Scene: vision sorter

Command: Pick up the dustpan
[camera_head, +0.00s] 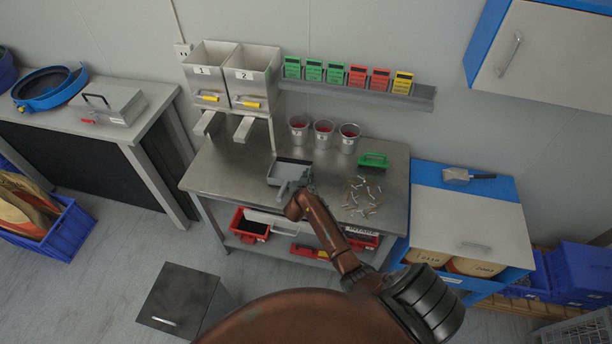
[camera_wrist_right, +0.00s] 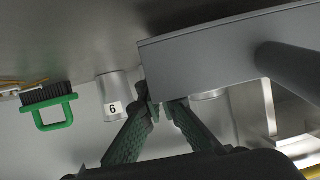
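The dustpan (camera_head: 287,168) is grey and sits on the metal workbench, left of the middle. My right gripper (camera_head: 298,187) is at its near right side in the head view. In the right wrist view the dustpan (camera_wrist_right: 205,65) fills the upper right as a large grey panel, with a dark rounded bar at its right. The fingertips of my right gripper (camera_wrist_right: 162,102) are close together with a narrow gap, at the panel's lower left edge. Whether they clamp the edge cannot be made out. My left gripper is not in view.
A green brush (camera_head: 373,160) and scattered brass-coloured pieces (camera_head: 362,195) lie on the workbench (camera_head: 225,180) to the right. Several metal cups (camera_head: 324,133) stand behind the dustpan. Two numbered bins (camera_head: 205,75) rise at the back left. The bench's front left is clear.

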